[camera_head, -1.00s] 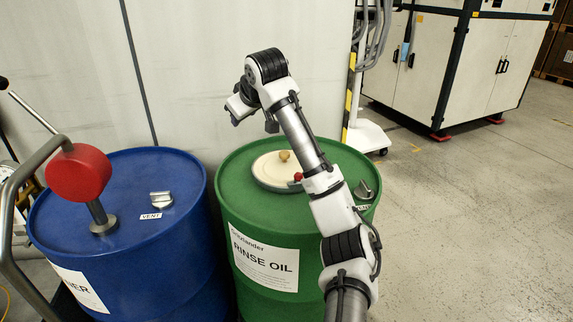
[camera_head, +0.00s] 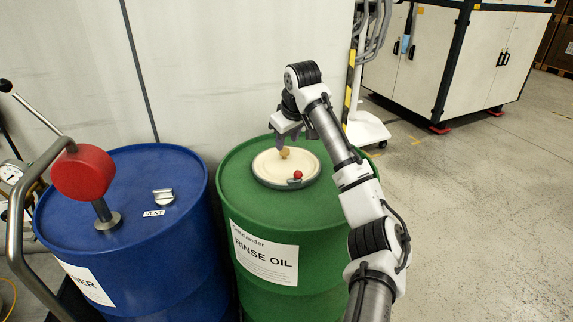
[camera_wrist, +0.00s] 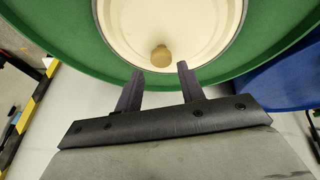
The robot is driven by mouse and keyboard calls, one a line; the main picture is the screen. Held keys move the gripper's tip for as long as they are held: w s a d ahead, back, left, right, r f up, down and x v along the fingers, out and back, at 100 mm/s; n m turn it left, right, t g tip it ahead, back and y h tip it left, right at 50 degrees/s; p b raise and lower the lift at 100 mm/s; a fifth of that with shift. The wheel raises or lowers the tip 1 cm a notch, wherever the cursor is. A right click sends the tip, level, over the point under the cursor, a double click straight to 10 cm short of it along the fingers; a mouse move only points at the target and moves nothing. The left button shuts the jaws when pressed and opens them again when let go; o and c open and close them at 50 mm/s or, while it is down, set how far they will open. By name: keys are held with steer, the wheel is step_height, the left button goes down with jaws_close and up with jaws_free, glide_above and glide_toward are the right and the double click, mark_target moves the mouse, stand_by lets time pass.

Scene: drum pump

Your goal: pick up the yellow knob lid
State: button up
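A small yellow knob (camera_head: 285,152) stands on a round cream tray or dish (camera_head: 262,172) on top of the green drum (camera_head: 235,195). In the wrist view the yellow knob (camera_wrist: 161,56) is just beyond the fingertips, roughly midway between them. My gripper (camera_head: 282,140) is over the back part of the drum top, close to the knob. In the wrist view my gripper (camera_wrist: 160,72) has its two dark fingers apart with nothing between them. Whether the knob has a lid under it is not clear.
A red knob (camera_head: 298,175) with a dark base sits at the dish's front right edge. The blue drum (camera_head: 140,215) with a red-headed pump (camera_head: 80,173) and a vent cap (camera_head: 162,197) stands at left. A white wall is behind; open floor lies at right.

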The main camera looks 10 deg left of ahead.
mark_target(285, 150)
steer(key=p+x, duration=0.1)
steer(key=x, duration=0.3)
steer(key=shift+s+a+f, duration=0.1)
steer(key=shift+f, duration=0.15)
steer(key=shift+c, duration=0.3)
steer(key=c, duration=0.7)
steer(key=shift+c, duration=0.4)
steer(key=shift+r, duration=0.15)
